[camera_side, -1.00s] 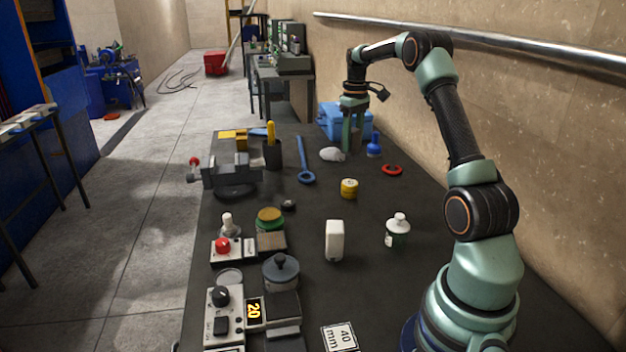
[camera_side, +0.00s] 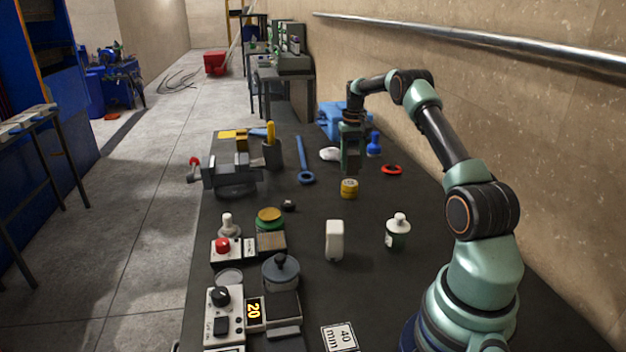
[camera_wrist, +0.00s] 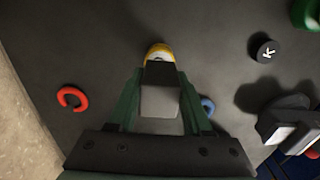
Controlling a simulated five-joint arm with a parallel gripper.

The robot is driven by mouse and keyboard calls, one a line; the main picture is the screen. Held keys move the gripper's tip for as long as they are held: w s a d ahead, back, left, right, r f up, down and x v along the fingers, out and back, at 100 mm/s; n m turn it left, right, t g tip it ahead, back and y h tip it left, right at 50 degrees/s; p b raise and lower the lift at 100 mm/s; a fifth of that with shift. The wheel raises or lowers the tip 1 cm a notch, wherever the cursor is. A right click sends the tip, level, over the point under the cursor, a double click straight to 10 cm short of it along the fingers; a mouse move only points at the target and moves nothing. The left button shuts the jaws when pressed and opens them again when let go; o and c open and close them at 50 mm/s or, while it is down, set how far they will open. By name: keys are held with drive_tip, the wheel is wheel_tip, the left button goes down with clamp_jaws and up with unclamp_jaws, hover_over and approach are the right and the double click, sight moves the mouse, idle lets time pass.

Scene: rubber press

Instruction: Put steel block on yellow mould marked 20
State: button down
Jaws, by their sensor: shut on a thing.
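My gripper (camera_side: 351,170) is shut on a grey steel block (camera_wrist: 160,101), which sits between its two fingers in the wrist view. A small round yellow mould (camera_side: 349,190) stands on the bench just below and nearer the camera than my gripper. It also shows in the wrist view (camera_wrist: 159,48), just beyond the block and partly hidden by it. The block appears above the bench, apart from the mould; the exact gap is hard to tell. The mould's marking is too small to read.
A red ring (camera_side: 391,169) and a blue bottle (camera_side: 374,146) lie to the right, with a blue wrench (camera_side: 305,165) to the left. A white block (camera_side: 334,240) and a white-capped bottle (camera_side: 397,231) stand nearer the camera. Bench around the mould is clear.

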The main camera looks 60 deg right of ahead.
sight(351, 171)
drive_tip(key=shift+f, duration=1.45)
drive_tip(key=shift+f, duration=0.1)
drive_tip(key=shift+c, duration=1.6)
unclamp_jaws()
drive_tip(key=shift+f, duration=0.15)
